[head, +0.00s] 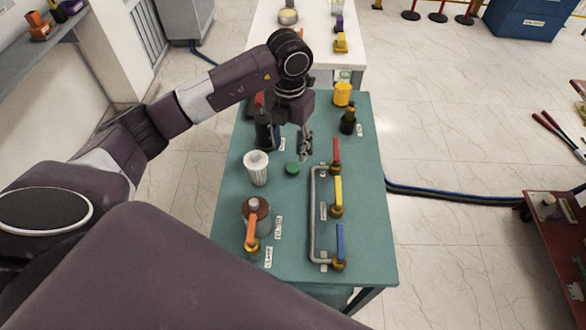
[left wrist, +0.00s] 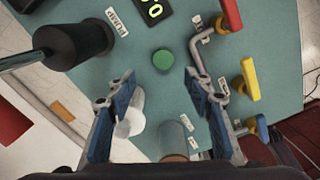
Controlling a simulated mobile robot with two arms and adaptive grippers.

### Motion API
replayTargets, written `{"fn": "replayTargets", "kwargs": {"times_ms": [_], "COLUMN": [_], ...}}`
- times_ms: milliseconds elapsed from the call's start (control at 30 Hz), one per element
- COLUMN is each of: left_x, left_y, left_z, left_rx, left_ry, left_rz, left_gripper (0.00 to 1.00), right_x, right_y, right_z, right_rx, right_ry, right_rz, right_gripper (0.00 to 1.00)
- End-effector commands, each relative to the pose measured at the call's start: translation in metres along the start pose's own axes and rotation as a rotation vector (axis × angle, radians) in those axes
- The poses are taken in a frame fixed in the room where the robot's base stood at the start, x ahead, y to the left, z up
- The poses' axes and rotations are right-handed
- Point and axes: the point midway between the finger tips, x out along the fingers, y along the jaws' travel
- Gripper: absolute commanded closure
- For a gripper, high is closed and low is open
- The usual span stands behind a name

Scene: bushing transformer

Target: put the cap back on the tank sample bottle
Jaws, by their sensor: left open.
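The small round green cap (head: 292,169) lies on the teal table, below and slightly left of my left gripper (head: 304,151). In the left wrist view, the cap (left wrist: 163,60) shows between and beyond the fingertips of my left gripper (left wrist: 162,85), which is open and empty. A pale, upright bottle (head: 256,170), which looks like the sample bottle, stands on the table left of the cap. In the left wrist view this bottle (left wrist: 134,115) is partly hidden behind the left finger. My right gripper is not in view.
A grey pipe (head: 313,215) with red (head: 337,150), yellow (head: 338,190) and blue (head: 340,238) valve handles runs right of the cap. A brown fitting (head: 257,212) and an orange-handled valve (head: 251,235) stand nearer. A black object (head: 263,130) stands behind the bottle.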

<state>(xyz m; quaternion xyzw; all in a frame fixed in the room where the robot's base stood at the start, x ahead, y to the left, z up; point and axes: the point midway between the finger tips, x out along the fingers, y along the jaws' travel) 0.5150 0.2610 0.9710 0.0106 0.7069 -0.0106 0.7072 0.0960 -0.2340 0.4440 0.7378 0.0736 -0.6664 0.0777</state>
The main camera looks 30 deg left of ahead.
Motion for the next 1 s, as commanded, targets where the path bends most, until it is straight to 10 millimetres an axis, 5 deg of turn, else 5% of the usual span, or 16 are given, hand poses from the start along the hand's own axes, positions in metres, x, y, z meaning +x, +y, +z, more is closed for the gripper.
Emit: {"fn": "replayTargets", "kwargs": {"times_ms": [700,1000], "left_x": [0.03,0.071], "left_y": [-0.002,-0.007], "left_z": [0.001,0.005], "left_rx": [0.0,-0.001], "left_ry": [0.003,0.003], "left_rz": [-0.001,-0.001], "left_gripper": [0.53,0.53], "right_x": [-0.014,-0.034], "right_y": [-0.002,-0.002], "right_z": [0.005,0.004], "right_rx": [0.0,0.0], "right_ry": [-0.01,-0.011], "right_rz": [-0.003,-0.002], "right_gripper": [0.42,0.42]}}
